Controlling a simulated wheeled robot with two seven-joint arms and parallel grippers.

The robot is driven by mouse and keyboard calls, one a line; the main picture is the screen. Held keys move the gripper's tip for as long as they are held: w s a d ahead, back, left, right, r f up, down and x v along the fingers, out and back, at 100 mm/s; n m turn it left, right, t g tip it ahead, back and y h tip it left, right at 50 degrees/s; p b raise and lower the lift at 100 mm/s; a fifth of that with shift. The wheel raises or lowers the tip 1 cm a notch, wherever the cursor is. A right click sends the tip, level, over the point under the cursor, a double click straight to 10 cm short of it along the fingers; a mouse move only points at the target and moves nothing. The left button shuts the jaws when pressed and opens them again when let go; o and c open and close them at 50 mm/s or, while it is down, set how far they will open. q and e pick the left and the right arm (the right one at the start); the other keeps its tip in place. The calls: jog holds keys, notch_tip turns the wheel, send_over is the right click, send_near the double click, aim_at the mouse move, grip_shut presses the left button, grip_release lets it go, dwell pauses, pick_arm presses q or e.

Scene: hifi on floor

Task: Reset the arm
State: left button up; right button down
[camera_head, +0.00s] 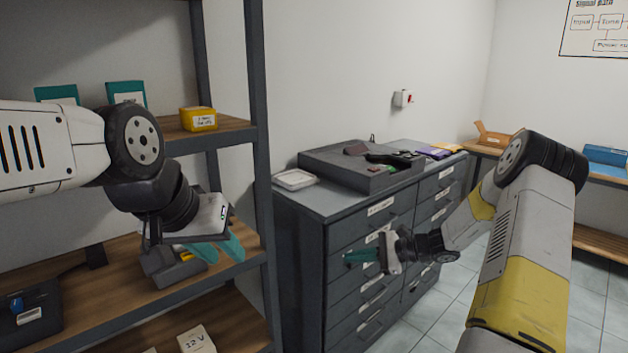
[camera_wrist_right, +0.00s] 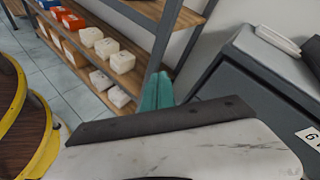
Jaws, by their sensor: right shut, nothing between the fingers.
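My left gripper (camera_head: 222,252) comes in from the left and hangs in front of the shelving rack. Its two teal fingers show apart, with nothing seen between them. A grey device on the middle shelf (camera_head: 172,268) is partly hidden behind it. My right gripper (camera_head: 360,256) is in front of the grey drawer cabinet (camera_head: 340,215) and points left. Its teal fingers are shut and empty. They also show closed together in the right wrist view (camera_wrist_right: 158,91). No object is held by it.
The shelving rack (camera_head: 258,150) stands at left, with a yellow box (camera_head: 198,118) on its upper shelf. A white tray (camera_head: 295,180) and a dark case (camera_head: 350,170) lie on the cabinet. Tiled floor (camera_head: 432,312) is free at right. White boxes (camera_wrist_right: 122,62) fill lower shelves.

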jog(key=s+a+r+n+g+h, duration=0.3)
jog(key=s+r+n, duration=0.3)
jog(key=s+r, duration=0.25)
jog(key=s+d+r+n+t+h, duration=0.2)
jog(key=s+r+n+h, duration=0.2)
jog(key=s+r, duration=0.3)
jog(key=s+d+r+n+t+h, duration=0.2)
jog(key=s+r+n, duration=0.4)
jog(key=s, duration=0.8)
notch_tip(320, 180, up, 2)
jog(key=shift+s+d+r+t+h, duration=0.1)
jog(key=shift+s+d+t+h, duration=0.35)
jog(key=shift+h, duration=0.65)
jog(key=shift+w, duration=0.2)
